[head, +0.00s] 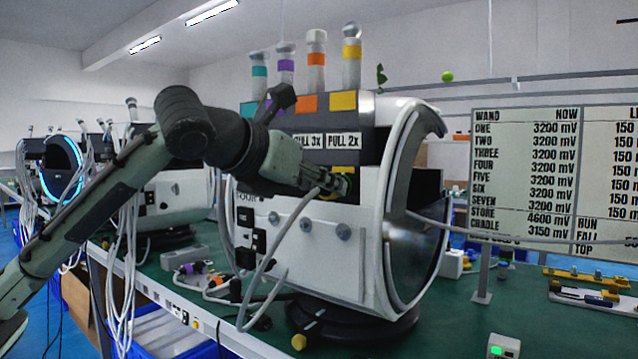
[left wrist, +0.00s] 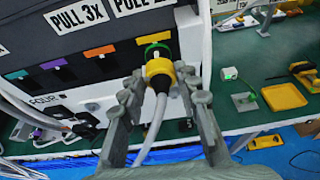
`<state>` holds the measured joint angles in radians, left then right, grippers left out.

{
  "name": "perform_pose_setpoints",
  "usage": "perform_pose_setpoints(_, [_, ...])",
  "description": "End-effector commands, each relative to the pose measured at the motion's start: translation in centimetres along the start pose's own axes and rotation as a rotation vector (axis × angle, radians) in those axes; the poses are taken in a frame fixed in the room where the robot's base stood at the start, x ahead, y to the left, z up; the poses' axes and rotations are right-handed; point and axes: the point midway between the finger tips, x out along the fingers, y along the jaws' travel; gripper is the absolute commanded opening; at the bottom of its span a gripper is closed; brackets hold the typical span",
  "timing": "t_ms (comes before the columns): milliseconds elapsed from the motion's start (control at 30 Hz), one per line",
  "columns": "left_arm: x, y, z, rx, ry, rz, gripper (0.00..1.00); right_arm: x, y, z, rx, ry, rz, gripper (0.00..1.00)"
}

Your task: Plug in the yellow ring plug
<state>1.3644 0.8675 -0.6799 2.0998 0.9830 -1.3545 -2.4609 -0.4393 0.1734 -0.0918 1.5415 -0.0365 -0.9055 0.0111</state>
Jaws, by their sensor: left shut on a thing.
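The yellow ring plug (left wrist: 159,72), with a pale grey cable, is between the fingers of my left gripper (left wrist: 163,98) in the left wrist view. My left gripper is shut on it. The plug's front meets a green-ringed socket (left wrist: 156,48) under the yellow label on the white machine (head: 300,235). I cannot tell how deep the plug sits. In the head view my left gripper (head: 330,184) is at the machine's front below the "PULL 2x" sign, and the plug is mostly hidden. My right gripper is not in view.
Colour-banded wands, including a yellow-banded one (head: 351,60), stand on top of the machine. Cables hang down its front. A grey connector block (head: 187,257) and loose plugs lie on the green table (head: 440,320). A readings board (head: 525,170) stands right.

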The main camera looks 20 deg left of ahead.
Motion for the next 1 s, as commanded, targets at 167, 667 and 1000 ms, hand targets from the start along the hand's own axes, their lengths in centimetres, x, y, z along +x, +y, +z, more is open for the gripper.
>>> perform_pose_setpoints(167, [0.03,0.07,0.21,-0.001,-0.006,0.001,0.01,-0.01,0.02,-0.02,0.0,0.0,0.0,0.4])
perform_pose_setpoints(667, [0.02,0.07,0.19,-0.001,-0.005,0.001,0.56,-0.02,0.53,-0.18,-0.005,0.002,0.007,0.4])
perform_pose_setpoints(1000, [-0.91,0.14,0.18,-0.001,-0.004,0.002,0.56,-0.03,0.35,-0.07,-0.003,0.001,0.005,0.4])
